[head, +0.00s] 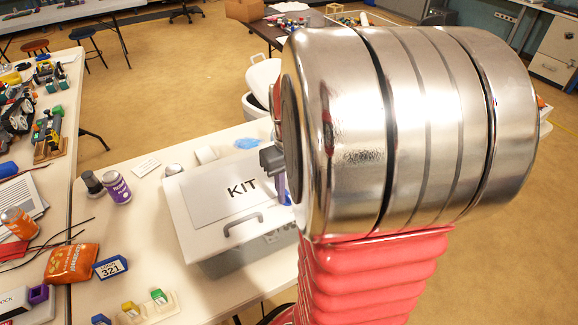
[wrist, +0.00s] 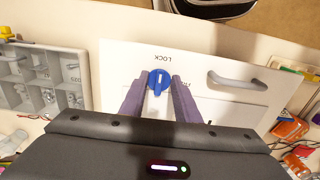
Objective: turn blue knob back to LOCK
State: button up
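The blue knob (wrist: 158,79) sits on a white panel (wrist: 118,62) in the wrist view, with a light stripe running roughly up and down the picture. The word LOCK (wrist: 157,57) is upside down just above it; other lettering is too small to read. My gripper (wrist: 158,86) has its two purple fingers apart, one on each side of the knob. I cannot tell whether they touch it. In the head view, the white KIT box (head: 190,235) is on the table, and my arm hides the knob; part of my gripper (head: 281,186) shows beside the box.
A grey handle (wrist: 235,82) stands up from the panel. A grey compartment tray (wrist: 40,80) is at left in the wrist view. Purple can (head: 117,187), orange packet (head: 71,263) and blue 321 block (head: 110,267) are left of the box.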

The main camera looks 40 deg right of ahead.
aim_at(287, 203)
notch_tip(287, 203, up, 13)
jog(key=shift+f, duration=0.2)
dwell(0.7)
jog(key=s+a+n+t, duration=0.1)
jog(key=a+t, duration=0.1)
jog(key=a, duration=0.9)
jog(key=s+a+f+n+t, duration=0.1)
jog(key=s+a+n+t, duration=0.1)
jog(key=a, duration=1)
jog(key=shift+s+a+t, duration=0.15)
jog(key=shift+t, duration=0.65)
jog(key=shift+f, duration=0.1)
